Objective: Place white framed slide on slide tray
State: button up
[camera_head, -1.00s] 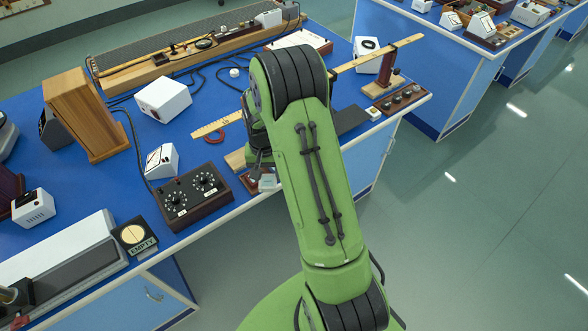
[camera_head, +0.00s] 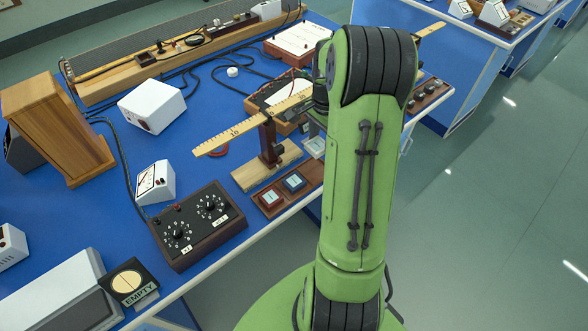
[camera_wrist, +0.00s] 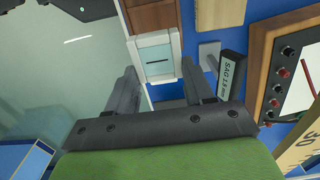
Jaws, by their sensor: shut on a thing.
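The white framed slide (camera_wrist: 154,60) has a pale blue pane with a dark line across it. In the wrist view it sits between the fingertips of my gripper (camera_wrist: 160,72), which is shut on it.
A wooden ruler (camera_head: 240,127) on a dark post with a pale wood base (camera_head: 250,175) stands just behind the tray. A black dial box (camera_head: 200,225) is to the left. A black SAG-labelled block (camera_wrist: 231,75) is close to my right finger. Floor lies beyond the bench edge.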

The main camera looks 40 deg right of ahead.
aim_at(320, 166)
notch_tip(320, 166, down, 9)
jog(key=shift+s+r+b, duration=0.15)
jog(key=shift+r+b, duration=0.05)
jog(key=shift+b, duration=0.8)
jog(key=o, duration=1.1)
notch_tip(320, 166, up, 12)
jog(key=p, duration=0.3)
jog(key=shift+r, duration=0.1)
jog(key=s+a+r+n+t+h, duration=0.1)
jog(key=s+a+r+n, duration=0.2)
jog(key=a+r+n, duration=0.4)
jog(key=s+a+r+n+t, duration=0.2)
jog(key=a+r, duration=0.3)
jog(key=a, duration=0.4)
jog(key=s+a+n+t, duration=0.1)
jog(key=s+a+n, duration=0.5)
jog(key=s, duration=0.1)
jog(key=s+a+n+t+y, duration=0.1)
jog(key=s+a+n, duration=0.1)
jog(key=s, duration=0.1)
jog(key=shift+s+a+n+t, duration=0.3)
jog(key=shift+a+n, duration=0.1)
notch_tip(320, 166, up, 5)
jog(key=p, duration=0.4)
jog(key=shift+f+p, duration=0.2)
jog(key=shift+p, duration=0.2)
